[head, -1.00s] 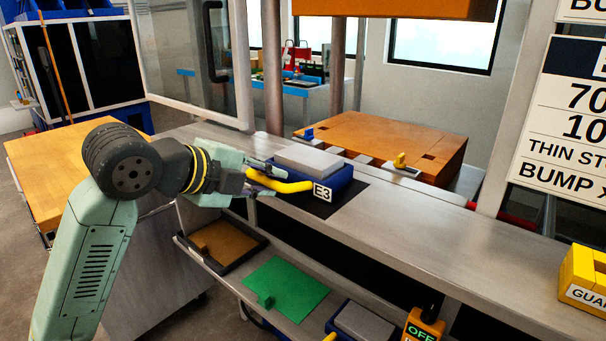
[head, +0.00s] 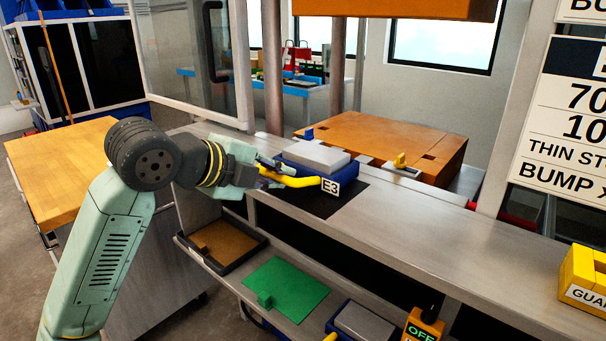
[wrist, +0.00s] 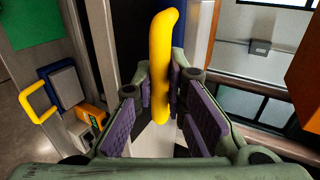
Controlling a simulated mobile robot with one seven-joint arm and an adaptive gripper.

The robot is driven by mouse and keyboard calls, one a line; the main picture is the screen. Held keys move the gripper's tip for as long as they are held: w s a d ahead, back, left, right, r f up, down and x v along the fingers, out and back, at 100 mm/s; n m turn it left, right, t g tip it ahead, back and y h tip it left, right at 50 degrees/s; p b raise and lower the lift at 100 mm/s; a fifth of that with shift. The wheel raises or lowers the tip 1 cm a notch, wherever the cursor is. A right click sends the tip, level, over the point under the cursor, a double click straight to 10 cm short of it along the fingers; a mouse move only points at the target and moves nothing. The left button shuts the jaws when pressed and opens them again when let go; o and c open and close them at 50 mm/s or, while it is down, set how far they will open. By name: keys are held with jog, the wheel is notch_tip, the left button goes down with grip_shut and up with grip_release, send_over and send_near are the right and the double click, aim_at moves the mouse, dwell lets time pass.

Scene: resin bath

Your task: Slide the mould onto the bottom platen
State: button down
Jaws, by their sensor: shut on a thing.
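The mould (head: 318,170) is a blue tray with a grey block on top, a yellow handle (head: 300,182) and an E3 tag. It sits at the back of the steel ledge, partly over a dark mat, close to the platen's near edge. My gripper (head: 268,174) is at its left side, shut on the yellow handle, which also shows between the finger pads in the wrist view (wrist: 161,70). The bottom platen (head: 385,135) is an orange slab just behind the mould, with a blue stop (head: 308,134) and a yellow stop (head: 400,160) at its near edge.
The upper orange platen (head: 390,8) hangs above, with steel columns (head: 272,80) behind the ledge. An open clear guard door (head: 190,60) stands at left. A lower shelf holds a brown tray (head: 222,245), a green plate (head: 285,285) and another mould (head: 362,322).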

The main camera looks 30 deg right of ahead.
aim_at(322, 148)
jog(key=shift+w+d, duration=0.35)
jog(key=shift+d, duration=0.6)
jog(key=shift+w+d, duration=0.3)
jog(key=shift+d, duration=0.7)
jog(key=shift+w+d, duration=0.35)
jog(key=shift+d, duration=0.6)
jog(key=shift+w+d+p, duration=0.1)
jog(key=shift+w+d, duration=0.4)
jog(key=shift+d, duration=0.8)
jog(key=shift+w+d+p, duration=0.1)
jog(key=shift+w+d, duration=0.35)
jog(key=shift+d, duration=0.85)
jog(key=shift+w+d+p, duration=0.1)
jog(key=shift+w+d, duration=0.4)
jog(key=shift+d, duration=0.8)
jog(key=w+d+p, duration=0.1)
jog(key=w+d, duration=0.2)
jog(key=d, duration=0.5)
jog(key=c, duration=1.5)
grip_release()
